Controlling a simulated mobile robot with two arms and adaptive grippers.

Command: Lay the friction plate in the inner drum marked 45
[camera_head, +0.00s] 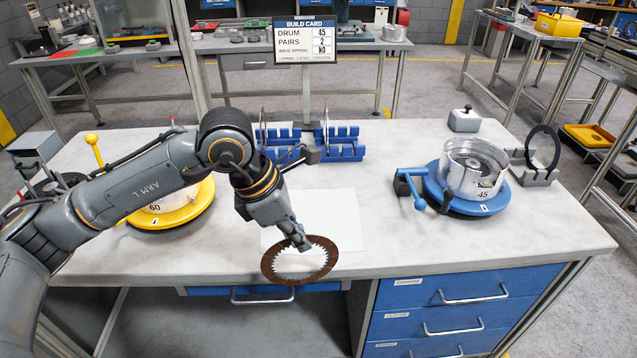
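The friction plate is a brown ring (268,267) with a toothed inner edge. My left gripper (303,246) is shut on its far rim and holds it tilted near the table's front edge, over or just above a white sheet. The inner drum marked 45 (472,175) is a silver open cylinder on a blue round base (470,207) at the right of the table. It stands well to the right of my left gripper. Its floor is hard to make out. My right gripper is not in view.
A drum marked 60 on a yellow base (180,213) stands left, partly behind my arm. Blue racks (343,150) and a build card (305,42) stand at the back. A black ring on a stand (543,150) is beside the 45 drum. The white sheet (345,220) is clear at right.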

